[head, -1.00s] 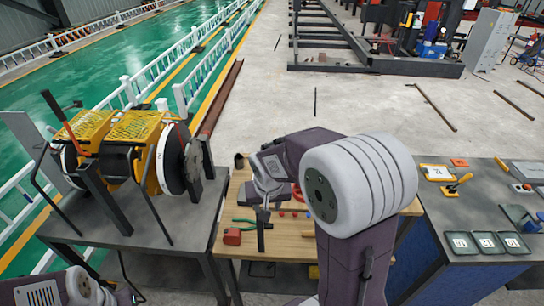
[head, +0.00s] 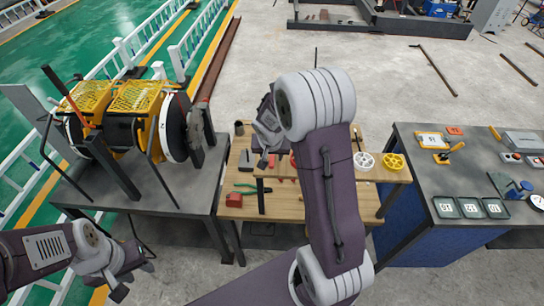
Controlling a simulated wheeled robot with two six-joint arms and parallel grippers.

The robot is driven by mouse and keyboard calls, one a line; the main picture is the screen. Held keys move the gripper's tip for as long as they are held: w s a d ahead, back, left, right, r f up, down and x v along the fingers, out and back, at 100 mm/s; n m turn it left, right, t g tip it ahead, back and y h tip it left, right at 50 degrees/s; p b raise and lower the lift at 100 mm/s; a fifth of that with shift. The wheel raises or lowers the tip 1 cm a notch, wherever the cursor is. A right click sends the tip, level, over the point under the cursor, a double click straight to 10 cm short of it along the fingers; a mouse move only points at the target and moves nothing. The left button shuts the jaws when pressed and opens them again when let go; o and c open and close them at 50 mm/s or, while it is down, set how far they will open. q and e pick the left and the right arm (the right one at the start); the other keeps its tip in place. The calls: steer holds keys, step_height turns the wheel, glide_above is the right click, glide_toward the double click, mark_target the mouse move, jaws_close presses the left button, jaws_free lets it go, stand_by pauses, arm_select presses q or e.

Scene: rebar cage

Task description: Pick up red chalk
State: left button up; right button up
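Small red pieces (head: 281,168) lie on the wooden workbench (head: 290,208), partly hidden behind my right arm. I cannot tell which of them is the red chalk. My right gripper (head: 264,146) is over the far left part of the bench, close to the red pieces, and is partly covered by its own wrist. I cannot see whether its fingers are apart or hold anything. My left gripper (head: 134,281) is at the lower left, in front of the grey machine table and away from the bench. Its fingers are spread and empty.
Green-handled pliers (head: 245,188), a red box-like item (head: 234,200) and a dark tool (head: 261,195) lie on the bench. A yellow machine (head: 130,110) is left, a dark table (head: 470,170) right.

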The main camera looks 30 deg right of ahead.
mark_target(272, 159)
steer(key=shift+w+d+f, duration=0.1)
steer(key=shift+w+f, duration=0.1)
steer(key=shift+f, duration=0.25)
steer(key=shift+s+r, duration=0.1)
jaws_close()
step_height(272, 159, up, 4)
steer(key=shift+r, duration=0.15)
steer(key=d+r+b, duration=0.2)
steer(key=d+r, duration=0.4)
steer(key=d, duration=0.5)
steer(key=shift+s+d+r, duration=0.2)
steer(key=shift+d+r, duration=0.1)
steer(key=shift+r, duration=0.1)
steer(key=shift+w+d, duration=0.1)
